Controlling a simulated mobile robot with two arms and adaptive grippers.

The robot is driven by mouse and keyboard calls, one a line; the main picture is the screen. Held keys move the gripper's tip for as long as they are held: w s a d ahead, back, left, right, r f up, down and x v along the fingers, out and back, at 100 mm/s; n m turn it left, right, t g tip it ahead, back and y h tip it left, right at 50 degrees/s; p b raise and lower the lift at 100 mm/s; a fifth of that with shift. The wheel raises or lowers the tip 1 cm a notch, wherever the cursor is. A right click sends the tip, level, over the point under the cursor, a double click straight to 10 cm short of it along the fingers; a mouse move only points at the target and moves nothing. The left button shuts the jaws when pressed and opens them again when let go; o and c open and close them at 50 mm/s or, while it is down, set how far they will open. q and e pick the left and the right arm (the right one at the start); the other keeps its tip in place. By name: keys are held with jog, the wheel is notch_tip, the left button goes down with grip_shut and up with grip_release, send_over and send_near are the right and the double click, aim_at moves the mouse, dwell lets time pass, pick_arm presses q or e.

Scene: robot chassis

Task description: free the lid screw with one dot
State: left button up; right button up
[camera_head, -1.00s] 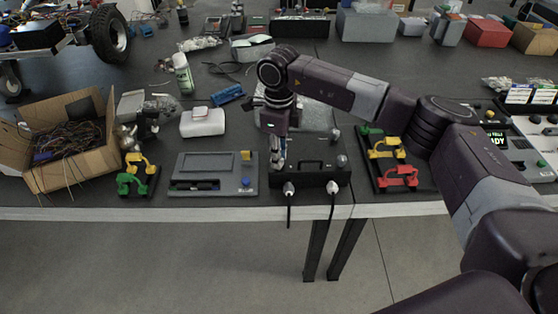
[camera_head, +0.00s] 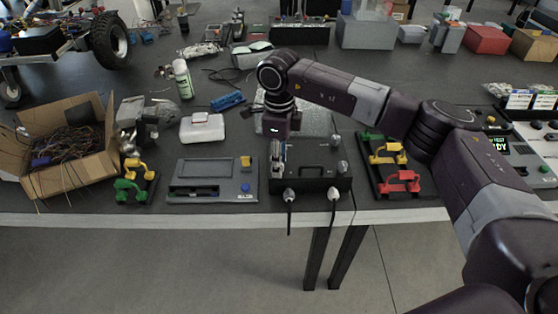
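A black box (camera_head: 322,183) with a dark handle on its lid stands near the front edge of the table. Two cables with pale plugs hang from its front. A metal knob shows at its right rear corner. My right gripper (camera_head: 277,166) points down over the left part of the box's lid and hides what lies under it. Its fingers are too small here to tell whether they are open or shut, or whether they touch the lid. The lid screws and their dot marks cannot be made out. My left gripper is not in view.
A grey panel unit (camera_head: 215,183) stands close left of the box. Racks with green, yellow and red handles (camera_head: 402,180) stand right of it, beneath my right arm. A clear bag lies behind the box. An open carton (camera_head: 70,170) of wires is at left.

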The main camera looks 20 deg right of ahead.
notch_tip(320, 180, up, 12)
dwell(0.7)
